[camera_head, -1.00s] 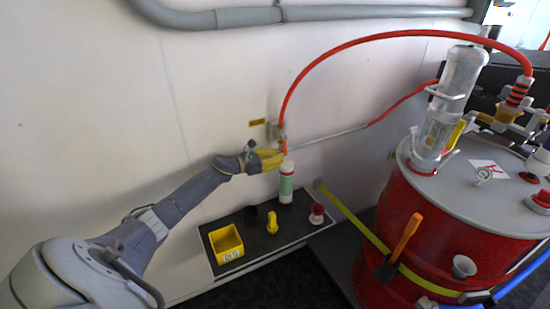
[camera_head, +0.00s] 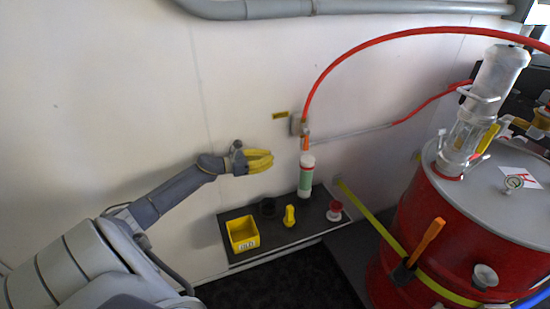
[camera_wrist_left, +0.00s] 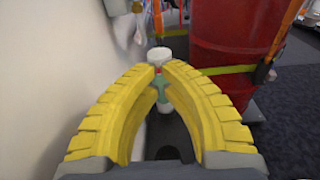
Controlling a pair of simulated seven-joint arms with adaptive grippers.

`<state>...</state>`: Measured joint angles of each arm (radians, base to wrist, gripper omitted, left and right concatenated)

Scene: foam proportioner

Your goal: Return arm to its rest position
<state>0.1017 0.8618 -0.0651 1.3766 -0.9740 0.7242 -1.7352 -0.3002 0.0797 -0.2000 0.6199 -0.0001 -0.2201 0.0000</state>
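My left arm (camera_head: 165,199) comes in from the lower left, stretched along the white wall. My left gripper (camera_head: 271,160) has yellow ribbed fingers and hangs in the air left of the white-and-green bottle (camera_head: 305,178), apart from it. In the left wrist view its curved fingers (camera_wrist_left: 160,69) nearly meet, with a narrow gap at the tips. The bottle (camera_wrist_left: 158,55) shows beyond and through that gap. Nothing is held between the fingers. My right gripper is not in view.
A dark shelf (camera_head: 270,234) holds a yellow bin (camera_head: 242,234), a yellow piece (camera_head: 289,215) and a red-and-white cap (camera_head: 334,211). A wall valve (camera_head: 300,126) with a red hose (camera_head: 385,36) is above the bottle. A red drum (camera_head: 420,225) stands right. The wall area above my arm is clear.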

